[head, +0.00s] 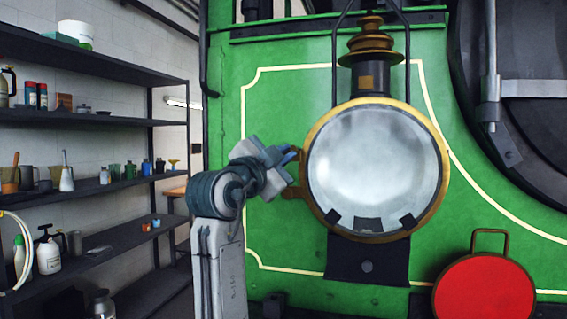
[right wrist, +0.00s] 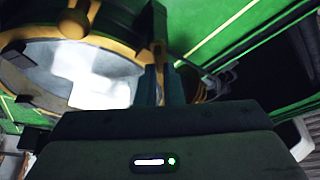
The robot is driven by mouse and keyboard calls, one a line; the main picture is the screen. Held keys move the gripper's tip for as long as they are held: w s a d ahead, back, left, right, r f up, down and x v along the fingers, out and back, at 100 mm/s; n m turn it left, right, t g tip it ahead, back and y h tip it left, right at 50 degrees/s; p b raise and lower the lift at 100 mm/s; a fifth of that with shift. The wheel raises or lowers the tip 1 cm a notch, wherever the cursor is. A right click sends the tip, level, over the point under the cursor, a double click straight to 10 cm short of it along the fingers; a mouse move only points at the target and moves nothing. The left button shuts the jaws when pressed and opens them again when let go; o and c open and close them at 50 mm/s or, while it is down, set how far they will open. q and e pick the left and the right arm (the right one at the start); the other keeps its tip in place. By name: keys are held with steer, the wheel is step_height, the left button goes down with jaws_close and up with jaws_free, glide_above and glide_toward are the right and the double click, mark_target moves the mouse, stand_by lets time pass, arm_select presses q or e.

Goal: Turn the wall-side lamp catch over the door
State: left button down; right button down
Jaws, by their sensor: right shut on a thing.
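The round lamp (head: 374,165) has a brass rim and a pale glass door, and is fixed to the green tram front. Brass fittings sit at the rim's left edge, on the shelf side; the catch (head: 301,160) is there. My right gripper (head: 290,155) reaches up from below and is shut on the catch, its fingertips close to the rim. In the right wrist view the fingers (right wrist: 160,82) are close together at a brass piece, the catch (right wrist: 158,48), beside the lamp door (right wrist: 85,72). The fingers partly hide the catch. My left gripper is not in view.
Dark shelves (head: 100,118) with bottles and tins line the wall at left. A red disc (head: 484,290) with a brass handle is at lower right. A black bracket (head: 367,262) is under the lamp, and a chimney (head: 371,50) tops it. A large dark round door (head: 530,110) is at right.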

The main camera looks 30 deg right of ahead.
arm_select(q)
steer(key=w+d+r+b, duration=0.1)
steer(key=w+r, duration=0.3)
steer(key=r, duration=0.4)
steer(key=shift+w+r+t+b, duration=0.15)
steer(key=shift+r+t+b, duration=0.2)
steer(key=shift+b, duration=0.35)
arm_select(e)
steer(key=shift+w+d+m+g+y, duration=0.1)
steer(key=shift+m+g+y, duration=0.3)
steer(key=shift+m, duration=1.1)
steer(key=shift+s+m+g+y, duration=0.1)
steer(key=shift+m+g+y, duration=0.3)
steer(key=shift+m, duration=1.1)
steer(key=shift+w+d+m+g+y, duration=0.1)
steer(key=shift+m+g+y, duration=0.3)
steer(key=shift+m, duration=1.1)
steer(key=c, duration=1.6)
jaws_free()
steer(key=shift+a, duration=0.15)
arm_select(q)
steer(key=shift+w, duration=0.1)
arm_select(e)
steer(key=shift+o, duration=0.2)
steer(key=shift+w+f, duration=0.1)
